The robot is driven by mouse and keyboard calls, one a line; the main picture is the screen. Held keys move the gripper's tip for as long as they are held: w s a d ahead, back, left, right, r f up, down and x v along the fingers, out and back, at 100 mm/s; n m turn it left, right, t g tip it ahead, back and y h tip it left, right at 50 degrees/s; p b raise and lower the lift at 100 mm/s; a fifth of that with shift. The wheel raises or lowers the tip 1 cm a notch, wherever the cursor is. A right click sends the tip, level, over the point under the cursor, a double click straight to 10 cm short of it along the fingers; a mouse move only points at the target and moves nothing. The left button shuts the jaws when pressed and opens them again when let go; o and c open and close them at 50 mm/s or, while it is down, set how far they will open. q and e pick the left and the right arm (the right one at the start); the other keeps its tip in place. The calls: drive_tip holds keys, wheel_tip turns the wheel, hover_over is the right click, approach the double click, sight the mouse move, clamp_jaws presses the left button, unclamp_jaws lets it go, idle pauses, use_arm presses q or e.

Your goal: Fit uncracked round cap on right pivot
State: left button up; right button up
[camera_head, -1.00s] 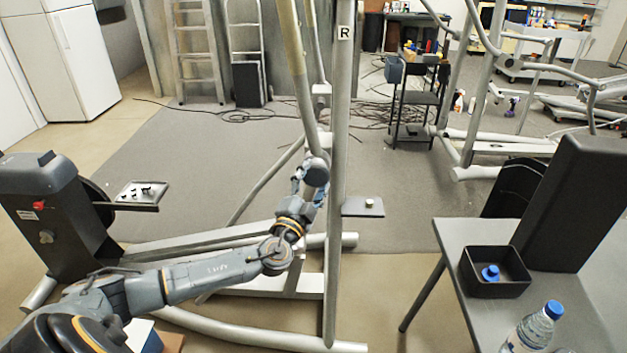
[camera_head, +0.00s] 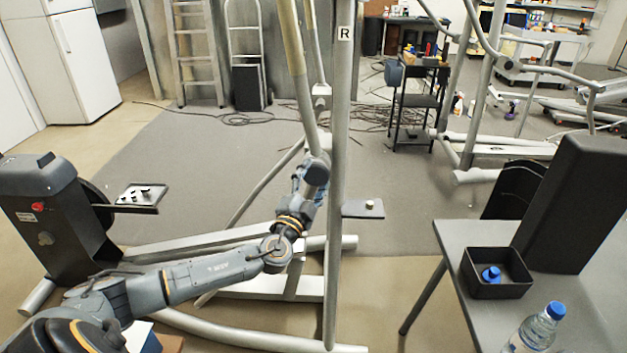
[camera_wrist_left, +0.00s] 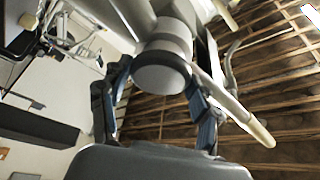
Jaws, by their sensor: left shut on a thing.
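My left gripper (camera_head: 312,178) is at the silver upright marked R (camera_head: 340,150), just left of it. Its fingers are closed around a grey round cap (camera_head: 317,171), whose dark round end faces the head camera. In the left wrist view my left gripper (camera_wrist_left: 160,90) has one finger on each side of the smooth grey cap (camera_wrist_left: 160,74). The cap lies in line with a paler cylinder (camera_wrist_left: 170,40), which looks like the right pivot. They appear to touch, but I cannot tell how deep the cap sits. No crack shows. My right gripper is out of view.
A small shelf (camera_head: 355,209) with a small round piece (camera_head: 370,204) juts out right of the upright. A grey table (camera_head: 465,235) at right holds a black bin (camera_head: 500,290) with a blue item, and a bottle (camera_head: 535,330). A tray (camera_head: 137,196) of small parts is at left.

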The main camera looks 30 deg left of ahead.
use_arm(q)
drive_tip(key=shift+r, duration=0.1)
drive_tip(key=o, duration=1.6)
drive_tip(key=shift+w, duration=0.1)
drive_tip(key=v, duration=1.2)
